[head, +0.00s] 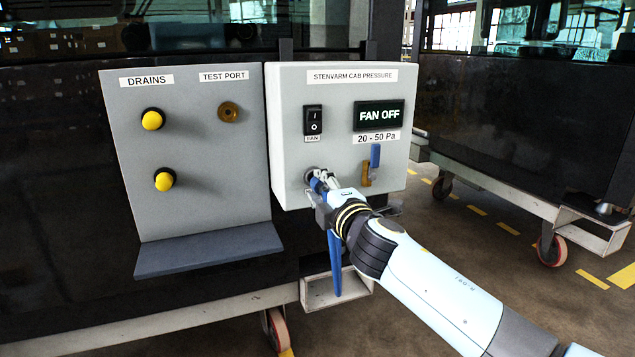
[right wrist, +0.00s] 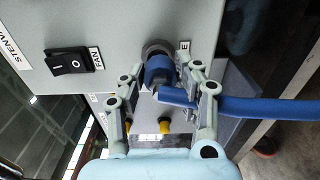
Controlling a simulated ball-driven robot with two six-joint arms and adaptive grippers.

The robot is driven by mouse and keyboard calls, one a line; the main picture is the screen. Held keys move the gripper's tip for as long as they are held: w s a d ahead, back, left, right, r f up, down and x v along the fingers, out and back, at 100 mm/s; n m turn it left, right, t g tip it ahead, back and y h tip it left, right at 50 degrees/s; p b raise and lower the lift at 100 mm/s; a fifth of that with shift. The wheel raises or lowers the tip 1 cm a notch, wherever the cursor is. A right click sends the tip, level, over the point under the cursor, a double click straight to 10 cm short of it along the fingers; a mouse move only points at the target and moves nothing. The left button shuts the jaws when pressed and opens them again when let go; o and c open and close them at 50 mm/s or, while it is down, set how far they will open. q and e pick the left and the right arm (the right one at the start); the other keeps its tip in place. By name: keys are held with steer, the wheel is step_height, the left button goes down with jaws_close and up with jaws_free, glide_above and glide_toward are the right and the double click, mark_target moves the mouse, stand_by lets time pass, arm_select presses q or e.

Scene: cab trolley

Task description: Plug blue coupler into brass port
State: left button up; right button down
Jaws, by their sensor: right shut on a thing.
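The blue coupler (head: 317,184) is at a round grey socket (head: 310,174) low on the left of the white box. My right gripper (head: 322,187) is shut on it. In the right wrist view the coupler (right wrist: 160,72) sits between the two fingers, its end against the dark collar (right wrist: 156,48); I cannot tell whether it is seated there. Its blue hose (head: 335,262) hangs below the gripper. The brass port (head: 229,112) is on the grey panel under the TEST PORT label, empty, up and left of the gripper. My left gripper is not in view.
The white box (head: 288,95) has a fan switch (head: 313,119), a FAN OFF display (head: 379,115) and a blue-handled brass valve (head: 375,156). The grey panel (head: 200,180) has two yellow drain knobs (head: 152,120) and a shelf (head: 208,250) below. Space before the panel is clear.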

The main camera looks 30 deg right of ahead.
steer(key=shift+v, duration=2.1)
steer(key=shift+r, duration=0.1)
